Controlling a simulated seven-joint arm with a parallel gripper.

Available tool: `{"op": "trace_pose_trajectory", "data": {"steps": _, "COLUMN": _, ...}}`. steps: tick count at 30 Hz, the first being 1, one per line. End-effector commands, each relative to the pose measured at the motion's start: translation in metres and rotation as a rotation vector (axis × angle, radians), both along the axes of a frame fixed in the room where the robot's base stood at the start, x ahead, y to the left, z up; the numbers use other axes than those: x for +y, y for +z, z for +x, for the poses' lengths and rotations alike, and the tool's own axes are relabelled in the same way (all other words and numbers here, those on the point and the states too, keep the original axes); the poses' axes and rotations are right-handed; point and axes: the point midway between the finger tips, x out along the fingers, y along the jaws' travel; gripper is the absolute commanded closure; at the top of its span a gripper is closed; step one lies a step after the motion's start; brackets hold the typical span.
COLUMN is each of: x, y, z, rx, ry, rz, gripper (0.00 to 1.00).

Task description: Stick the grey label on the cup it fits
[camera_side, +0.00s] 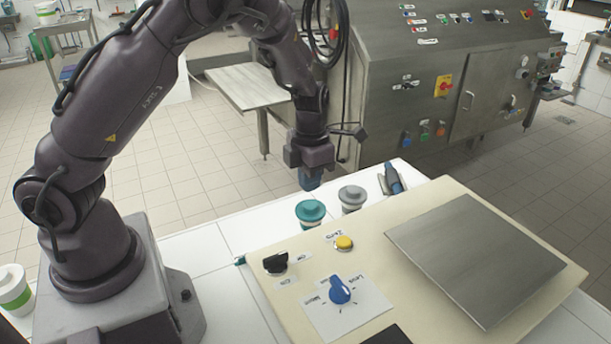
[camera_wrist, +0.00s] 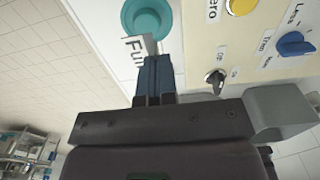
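My gripper (camera_side: 311,181) hangs above the white counter, a little above and behind the teal-lidded cup (camera_side: 310,212). In the wrist view its blue fingers (camera_wrist: 153,66) are close together, with a small pale grey piece (camera_wrist: 150,43) at their tips. It looks like the grey label, seen nearly edge-on. The teal lid (camera_wrist: 147,18) lies just beyond the fingertips, apart from them. A grey-lidded cup (camera_side: 352,197) stands upright to the right of the teal one. Both cup bodies are white and partly hidden by the panel.
The cream control panel (camera_side: 420,200) has a yellow button (camera_side: 344,243), a black knob (camera_side: 276,262), a blue dial (camera_side: 340,290) and a steel plate (camera_side: 475,255). A blue-handled tool (camera_side: 392,178) lies right of the cups. A white-and-green cup (camera_side: 14,290) stands far left.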

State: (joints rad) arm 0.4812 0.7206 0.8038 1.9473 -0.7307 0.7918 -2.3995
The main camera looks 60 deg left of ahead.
Motion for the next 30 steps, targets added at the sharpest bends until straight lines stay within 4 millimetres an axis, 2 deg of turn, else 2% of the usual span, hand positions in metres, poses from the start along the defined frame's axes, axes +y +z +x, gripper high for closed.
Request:
{"op": "trace_pose_trajectory", "data": {"steps": 6, "x": 0.0, "y": -0.023, "z": -0.001, "rx": 0.002, "ry": 0.0, "rz": 0.001, "gripper": 1.0}}
{"op": "trace_pose_trajectory", "data": {"steps": 15, "x": 0.0, "y": -0.045, "z": 0.0, "rx": 0.002, "ry": -0.001, "rz": 0.0, "gripper": 1.0}}
{"op": "trace_pose_trajectory", "data": {"steps": 30, "x": 0.0, "y": -0.049, "z": 0.0, "rx": 0.0, "ry": -0.002, "rz": 0.0, "gripper": 1.0}}
